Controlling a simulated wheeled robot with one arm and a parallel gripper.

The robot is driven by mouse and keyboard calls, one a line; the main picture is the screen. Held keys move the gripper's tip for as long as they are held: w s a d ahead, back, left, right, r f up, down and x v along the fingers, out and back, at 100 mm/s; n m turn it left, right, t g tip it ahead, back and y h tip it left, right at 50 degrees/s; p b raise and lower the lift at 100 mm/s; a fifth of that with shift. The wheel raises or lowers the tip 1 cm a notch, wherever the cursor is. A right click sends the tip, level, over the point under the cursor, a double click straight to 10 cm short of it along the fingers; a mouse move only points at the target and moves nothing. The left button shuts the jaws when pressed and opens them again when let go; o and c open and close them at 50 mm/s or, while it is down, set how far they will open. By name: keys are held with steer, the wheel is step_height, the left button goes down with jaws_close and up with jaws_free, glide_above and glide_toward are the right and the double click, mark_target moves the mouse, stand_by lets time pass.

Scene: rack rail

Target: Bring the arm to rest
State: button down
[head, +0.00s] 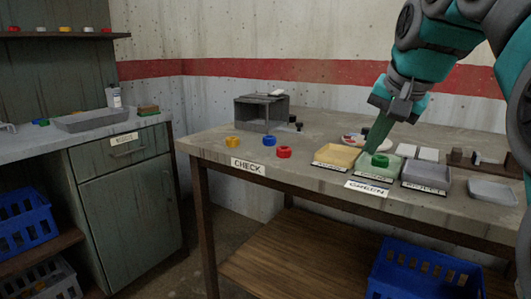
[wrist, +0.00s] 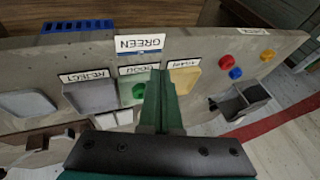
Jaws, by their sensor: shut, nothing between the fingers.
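My gripper (head: 374,146) is shut and empty, its green fingers pointing down over the back of the green tray (head: 362,168) on the table marked CHECK. The arm reaches in from the upper right. In the wrist view the shut fingers (wrist: 160,75) stand in the middle, beside a green ring-shaped piece (wrist: 139,90) lying in the green tray. The same green piece (head: 380,160) shows in the head view, just right of the fingertips. I cannot tell whether the fingertips touch the tray.
A yellow tray (head: 337,156) and a grey tray (head: 426,174) flank the green one. Yellow (head: 233,141), blue (head: 267,146) and red (head: 284,152) pieces lie to the left. A grey open box (head: 262,112) stands behind them. A side cabinet (head: 125,195) is at left.

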steer(key=s+a+f+n+g, duration=0.2)
steer(key=s+f+n+g, duration=0.1)
steer(key=s+f, duration=1.1)
steer(key=s+a+f+n+g+h, duration=0.1)
steer(key=s+a+f+n+g, duration=0.1)
steer(key=s+f, duration=1.3)
step_height(320, 180, down, 6)
steer(key=n+g, duration=0.1)
steer(key=g, duration=0.1)
steer(key=shift+s+a+n+g, duration=0.3)
steer(key=shift+a+n+g, duration=0.1)
steer(key=shift+d, duration=0.1)
